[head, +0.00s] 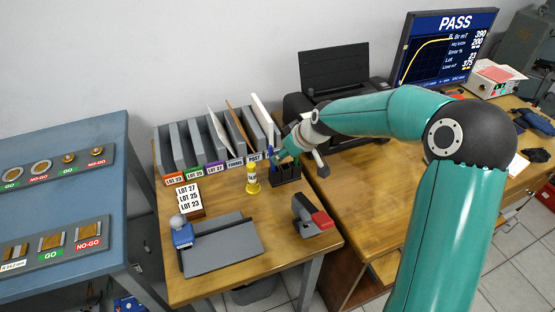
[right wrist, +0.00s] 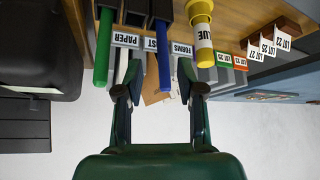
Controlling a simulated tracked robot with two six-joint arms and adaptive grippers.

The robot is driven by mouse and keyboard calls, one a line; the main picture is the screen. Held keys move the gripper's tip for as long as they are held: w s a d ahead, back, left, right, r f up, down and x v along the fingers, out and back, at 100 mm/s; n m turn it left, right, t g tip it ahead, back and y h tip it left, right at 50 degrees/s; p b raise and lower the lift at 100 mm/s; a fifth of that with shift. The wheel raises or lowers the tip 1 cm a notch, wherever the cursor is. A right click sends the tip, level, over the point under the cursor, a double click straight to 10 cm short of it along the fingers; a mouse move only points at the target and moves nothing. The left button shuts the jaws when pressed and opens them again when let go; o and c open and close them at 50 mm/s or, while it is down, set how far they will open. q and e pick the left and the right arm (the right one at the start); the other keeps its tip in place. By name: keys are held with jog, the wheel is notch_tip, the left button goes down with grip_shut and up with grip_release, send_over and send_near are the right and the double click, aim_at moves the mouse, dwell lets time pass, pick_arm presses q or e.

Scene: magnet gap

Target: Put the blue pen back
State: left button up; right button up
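The blue pen (right wrist: 160,55) stands with its lower end in the dark pen holder (head: 285,178). In the head view its upper part (head: 270,155) shows just left of my right gripper (head: 282,157). In the right wrist view my right gripper (right wrist: 161,85) is open. The pen shows between its two fingers, with a gap on each side; I cannot tell how deep it sits between them. A green pen (right wrist: 105,50) stands in the holder outside the left finger. My left gripper is not in view.
A yellow glue bottle (head: 252,179) stands left of the holder. Behind are upright file slots (head: 200,146) with labels. A black printer (head: 340,100) is behind right.

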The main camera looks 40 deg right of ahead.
jog(key=v, duration=0.5)
jog(key=shift+s+r, duration=0.2)
jog(key=shift+r, duration=0.1)
